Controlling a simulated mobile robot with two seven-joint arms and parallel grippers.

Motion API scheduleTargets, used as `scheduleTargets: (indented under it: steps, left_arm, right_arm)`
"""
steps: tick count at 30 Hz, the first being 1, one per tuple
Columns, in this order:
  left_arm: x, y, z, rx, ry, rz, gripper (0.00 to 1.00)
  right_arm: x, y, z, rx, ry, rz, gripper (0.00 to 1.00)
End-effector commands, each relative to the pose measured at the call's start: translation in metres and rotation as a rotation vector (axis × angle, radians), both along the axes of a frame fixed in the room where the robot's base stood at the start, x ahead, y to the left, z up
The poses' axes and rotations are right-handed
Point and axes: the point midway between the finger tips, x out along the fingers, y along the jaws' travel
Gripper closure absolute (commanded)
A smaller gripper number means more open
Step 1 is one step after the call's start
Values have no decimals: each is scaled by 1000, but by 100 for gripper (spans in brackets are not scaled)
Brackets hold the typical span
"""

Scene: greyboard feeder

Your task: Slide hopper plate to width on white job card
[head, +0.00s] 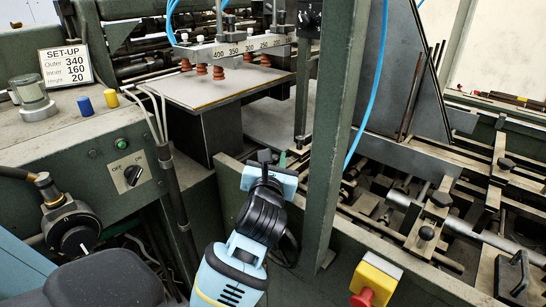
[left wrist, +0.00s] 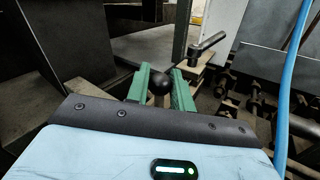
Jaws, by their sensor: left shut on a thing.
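The white job card (head: 66,67) stands at the far left and reads SET-UP, Outer 340, Inner 160, Height 20. A number scale (head: 235,48) runs along a rail at the top, with 400, 350, 300 and 250 legible. A large grey upright plate (head: 398,75), perhaps the hopper plate, stands right of the green post. My left gripper (head: 274,159) is low beside the post. In the left wrist view its green fingers (left wrist: 161,87) are shut on a black ball knob (left wrist: 159,81). What the knob joins is hidden. My right gripper is out of view.
A black clamp lever (left wrist: 206,45) stands just beyond the fingers. The green post (head: 340,130) rises close right of my left gripper. A blue hose (head: 370,85) hangs beside the post. A red stop button (head: 366,297) on a yellow box is at the bottom.

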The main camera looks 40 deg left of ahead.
Motion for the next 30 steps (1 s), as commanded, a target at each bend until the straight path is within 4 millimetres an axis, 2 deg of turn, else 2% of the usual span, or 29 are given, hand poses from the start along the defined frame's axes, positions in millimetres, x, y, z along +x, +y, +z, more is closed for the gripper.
scheduleTargets:
  steps: [1,8,9,13,23,30]
  left_arm:
    - [0,0,3,-2,0,0,100]
    - [0,0,-1,-2,2,1,100]
    - [0,0,-1,-2,1,0,74]
    - [0,0,0,-2,1,0,58]
    - [-2,-2,-1,-2,3,0,58]
    - [-30,-17,-2,-3,3,-1,58]
  right_arm:
    - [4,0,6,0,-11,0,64]
    - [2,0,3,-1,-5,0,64]
    - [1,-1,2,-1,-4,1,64]
    - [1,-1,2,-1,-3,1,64]
    - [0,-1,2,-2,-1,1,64]
    - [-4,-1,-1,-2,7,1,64]
